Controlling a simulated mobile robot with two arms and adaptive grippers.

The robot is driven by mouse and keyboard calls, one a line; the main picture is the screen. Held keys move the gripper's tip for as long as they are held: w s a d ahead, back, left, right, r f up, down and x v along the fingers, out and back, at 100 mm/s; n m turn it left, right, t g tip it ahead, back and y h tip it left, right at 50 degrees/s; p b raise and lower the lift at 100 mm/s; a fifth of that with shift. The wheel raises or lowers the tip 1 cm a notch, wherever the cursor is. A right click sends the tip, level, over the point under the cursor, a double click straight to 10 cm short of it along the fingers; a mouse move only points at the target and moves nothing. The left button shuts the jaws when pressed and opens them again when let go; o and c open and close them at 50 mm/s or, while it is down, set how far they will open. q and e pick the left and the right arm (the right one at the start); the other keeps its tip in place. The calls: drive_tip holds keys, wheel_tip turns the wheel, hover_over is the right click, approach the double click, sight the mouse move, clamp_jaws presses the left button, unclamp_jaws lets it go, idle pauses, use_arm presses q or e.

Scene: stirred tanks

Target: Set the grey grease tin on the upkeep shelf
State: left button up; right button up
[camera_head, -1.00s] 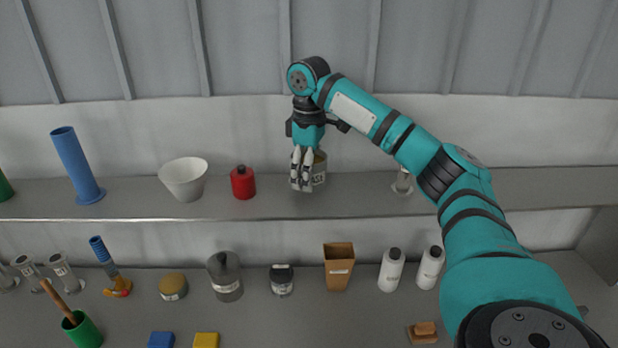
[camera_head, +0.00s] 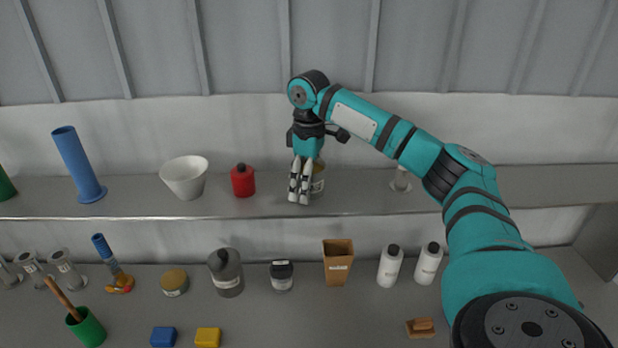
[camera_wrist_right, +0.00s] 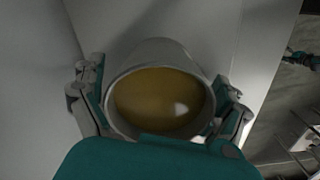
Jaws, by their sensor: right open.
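The grey grease tin (camera_head: 319,183) is at the upper shelf (camera_head: 230,208), right of the red bottle, and appears to stand on it upright. Its label partly shows; my fingers hide its left side. My right gripper (camera_head: 300,183) points down at the tin and is open. In the right wrist view the tin (camera_wrist_right: 160,102) sits between the two spread fingers of that gripper (camera_wrist_right: 160,95), with yellow-brown grease inside its rim. Whether the fingers touch its wall cannot be told. My left gripper is not in view.
A red bottle (camera_head: 243,181), white bowl (camera_head: 184,178) and blue cylinder (camera_head: 78,165) stand left of the tin on the shelf. A small pale item (camera_head: 400,180) stands to the right. Several jars, bottles and a brown container (camera_head: 338,262) stand on the counter below.

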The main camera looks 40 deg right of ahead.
drive_tip(key=shift+r+b, duration=0.3)
drive_tip(key=shift+r, duration=0.25)
wheel_tip(320, 180, up, 3)
drive_tip(key=shift+a+r+b, duration=0.1)
drive_tip(key=shift+r+b, duration=0.05)
drive_tip(key=shift+b, duration=0.5)
wheel_tip(320, 180, up, 8)
drive_tip(key=p, duration=0.1)
drive_tip(key=shift+p, duration=0.4)
